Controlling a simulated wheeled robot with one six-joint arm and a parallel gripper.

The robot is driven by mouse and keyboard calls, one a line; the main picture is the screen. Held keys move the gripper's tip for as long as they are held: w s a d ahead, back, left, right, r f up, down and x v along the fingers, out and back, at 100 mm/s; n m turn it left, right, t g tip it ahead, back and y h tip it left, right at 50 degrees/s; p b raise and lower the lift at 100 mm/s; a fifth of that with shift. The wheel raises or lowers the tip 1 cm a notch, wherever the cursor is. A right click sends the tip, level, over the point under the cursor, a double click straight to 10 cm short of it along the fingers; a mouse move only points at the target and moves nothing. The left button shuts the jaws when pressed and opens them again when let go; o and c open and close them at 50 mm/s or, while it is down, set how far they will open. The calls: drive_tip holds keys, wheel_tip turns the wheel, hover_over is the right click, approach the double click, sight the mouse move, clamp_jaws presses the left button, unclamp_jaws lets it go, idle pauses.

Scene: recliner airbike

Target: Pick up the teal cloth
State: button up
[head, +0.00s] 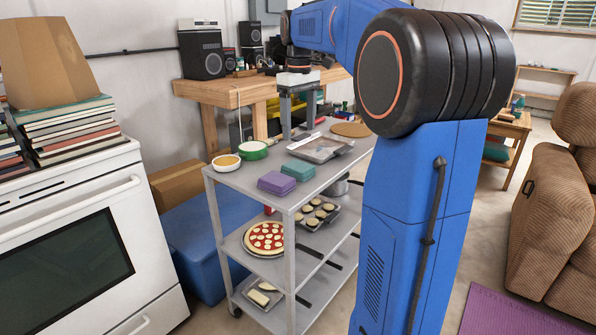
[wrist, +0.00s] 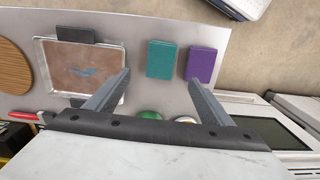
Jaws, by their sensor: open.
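The teal cloth (head: 299,170) is a flat folded block on the top shelf of a grey cart (head: 231,182). A purple folded cloth (head: 276,184) lies next to it. In the wrist view, the teal cloth (wrist: 161,59) is ahead of my gripper (wrist: 159,82), roughly between its two fingers, with the purple cloth (wrist: 201,61) to its right near the right fingertip. My gripper is open and empty. In the head view, my gripper (head: 298,130) hangs over the back part of the cart top. Its height above the shelf is hard to judge.
A metal baking tray (head: 320,148) lies behind the teal cloth. A green bowl (head: 253,150) and a white bowl (head: 226,162) stand at the left of the cart top. A round wooden board (head: 351,129) lies at the back. A white oven (head: 70,235) stands left.

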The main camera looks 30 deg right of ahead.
sight(298, 166)
wheel_tip(298, 166, down, 12)
drive_tip(key=shift+a+f, duration=0.15)
idle(0.5)
drive_tip(key=c, duration=1.1)
